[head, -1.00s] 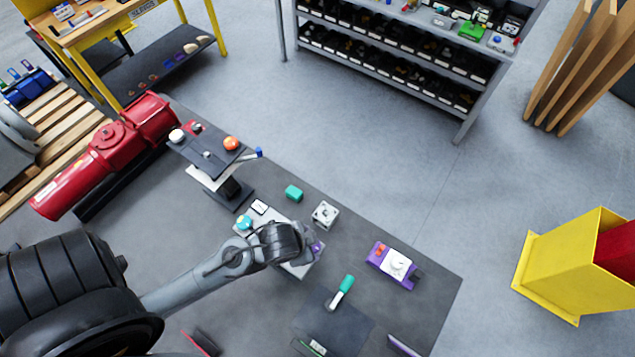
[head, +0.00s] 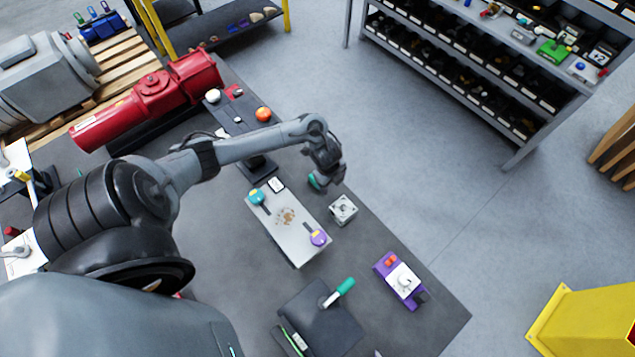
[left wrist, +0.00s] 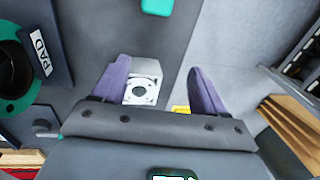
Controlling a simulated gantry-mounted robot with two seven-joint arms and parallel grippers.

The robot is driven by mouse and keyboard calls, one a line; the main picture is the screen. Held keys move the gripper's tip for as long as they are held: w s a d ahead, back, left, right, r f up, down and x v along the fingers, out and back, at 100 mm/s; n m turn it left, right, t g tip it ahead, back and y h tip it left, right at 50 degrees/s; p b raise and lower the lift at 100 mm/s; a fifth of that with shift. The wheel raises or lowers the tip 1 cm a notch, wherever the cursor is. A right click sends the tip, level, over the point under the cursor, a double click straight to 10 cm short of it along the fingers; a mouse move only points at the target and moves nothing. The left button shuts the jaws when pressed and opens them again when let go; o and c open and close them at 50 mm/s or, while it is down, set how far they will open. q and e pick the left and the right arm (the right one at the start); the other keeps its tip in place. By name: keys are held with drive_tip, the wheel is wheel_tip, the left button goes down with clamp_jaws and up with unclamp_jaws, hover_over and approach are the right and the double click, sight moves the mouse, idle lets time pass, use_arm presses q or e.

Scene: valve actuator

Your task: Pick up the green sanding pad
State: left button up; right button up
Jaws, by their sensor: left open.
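The green sanding pad (head: 313,182) is on the dark table beside the grey plate, mostly hidden by my left gripper (head: 328,178) in the head view. In the left wrist view the green block (left wrist: 157,7) is cut off at the top edge, beyond the fingertips. My left gripper (left wrist: 158,64) is open, with nothing held between its purple fingers. A metal block with a round face (left wrist: 144,83) shows beyond and between the fingers. My right gripper is not in view.
The grey plate (head: 290,240) carries teal and purple knobs and a brown patch. The metal block (head: 343,209) stands right of it. A purple device (head: 400,281) and a green-handled tool (head: 339,292) are nearer. A dark stand with an orange knob (head: 263,114) is behind.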

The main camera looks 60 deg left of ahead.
use_arm(q)
drive_tip(key=shift+g, duration=0.8)
drive_tip(key=a, duration=0.2)
drive_tip(key=s+a, duration=0.1)
drive_tip(key=a, duration=0.1)
drive_tip(key=a+b, duration=0.1)
drive_tip(key=a, duration=0.1)
drive_tip(key=shift+s+a+r, duration=0.2)
drive_tip(key=shift+s+a, duration=0.1)
wheel_tip(320, 180, down, 4)
drive_tip(key=shift+s+b, duration=0.15)
drive_tip(key=shift+b, duration=0.35)
drive_tip(key=shift+w+a+f, duration=0.1)
drive_tip(key=shift+a+f, duration=0.05)
drive_tip(key=shift+f, duration=1.35)
drive_tip(key=shift+w+a+f, duration=0.1)
drive_tip(key=shift+a+f, duration=0.05)
drive_tip(key=shift+f, duration=1.35)
drive_tip(key=c, duration=1.1)
